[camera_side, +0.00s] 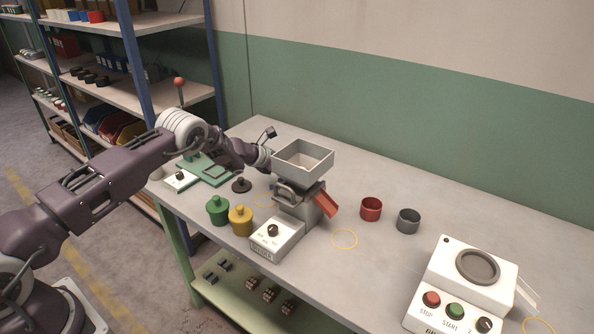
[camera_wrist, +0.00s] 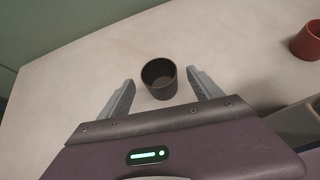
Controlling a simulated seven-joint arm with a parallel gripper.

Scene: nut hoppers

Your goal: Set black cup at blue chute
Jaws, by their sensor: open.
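A black cup (camera_wrist: 159,92) stands upright in the wrist view, between and beyond the two fingertips, with clear space on both sides. My gripper (camera_wrist: 161,79) is open and empty. In the side view its fingers are hidden behind the hopper (camera_side: 303,160). A dark grey cup (camera_side: 408,222) stands on the table right of the hopper in the side view. I cannot tell whether it is the same cup. The only chute in view is an orange-red chute (camera_side: 325,203) on the hopper. No blue chute shows.
A red cup (camera_side: 371,210) stands beside the grey one; a red cup also shows in the wrist view (camera_wrist: 308,42). Green (camera_side: 217,211) and yellow (camera_side: 241,221) containers and a knob box (camera_side: 276,238) stand near the front edge. A button panel (camera_side: 463,285) stands at right.

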